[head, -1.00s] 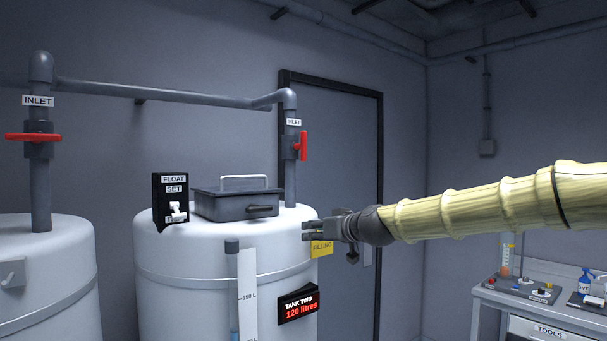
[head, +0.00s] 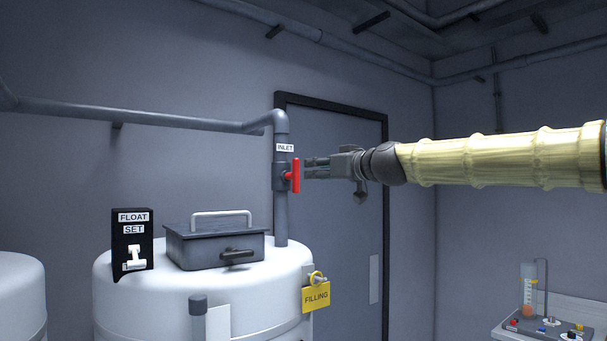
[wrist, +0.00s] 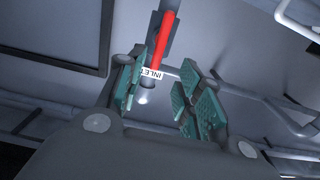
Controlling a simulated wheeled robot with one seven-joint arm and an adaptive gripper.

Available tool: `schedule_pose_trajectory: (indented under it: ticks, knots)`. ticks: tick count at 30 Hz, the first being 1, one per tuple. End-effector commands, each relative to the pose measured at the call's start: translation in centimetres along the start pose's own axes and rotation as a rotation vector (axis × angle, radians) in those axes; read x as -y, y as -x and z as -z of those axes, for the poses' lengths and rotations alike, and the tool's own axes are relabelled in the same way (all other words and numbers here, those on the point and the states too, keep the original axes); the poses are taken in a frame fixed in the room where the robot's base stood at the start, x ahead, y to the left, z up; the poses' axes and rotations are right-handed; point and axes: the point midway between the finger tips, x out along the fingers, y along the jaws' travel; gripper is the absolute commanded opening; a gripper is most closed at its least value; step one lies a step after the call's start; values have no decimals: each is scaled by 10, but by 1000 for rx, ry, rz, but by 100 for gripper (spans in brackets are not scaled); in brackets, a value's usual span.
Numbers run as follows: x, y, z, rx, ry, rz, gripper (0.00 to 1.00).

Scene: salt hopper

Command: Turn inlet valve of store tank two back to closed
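The inlet valve's red handle (head: 295,175) stands upright, along the vertical grey pipe (head: 281,215) that rises from the white store tank (head: 150,310). An INLET label (head: 285,148) sits just above it. My gripper (head: 312,168) is at the handle's right side and at its height, pointing left. In the wrist view my gripper (wrist: 160,90) is open, with green pads apart. The red handle (wrist: 164,42) shows beyond the pads, nearer the left one. Whether a finger touches it I cannot tell.
On the tank top stand a grey lidded hatch (head: 215,245) and a FLOAT SET switch box (head: 132,245). A yellow FILLING tag (head: 316,296) hangs at the tank's right edge. A door (head: 345,230) is behind. A bench (head: 560,312) stands lower right.

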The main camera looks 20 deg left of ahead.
Motion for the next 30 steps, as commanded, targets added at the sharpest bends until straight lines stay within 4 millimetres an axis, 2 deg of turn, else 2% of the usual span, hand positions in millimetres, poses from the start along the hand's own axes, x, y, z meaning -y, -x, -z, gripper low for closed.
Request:
schedule_pose_trajectory:
  ticks: [8, 21, 30]
  knots:
    - [-4, -18, 2, 2, -1, -6, 36]
    - [-5, -86, 2, 1, -2, -6, 36]
    - [-4, -105, -1, 1, -1, -5, 36]
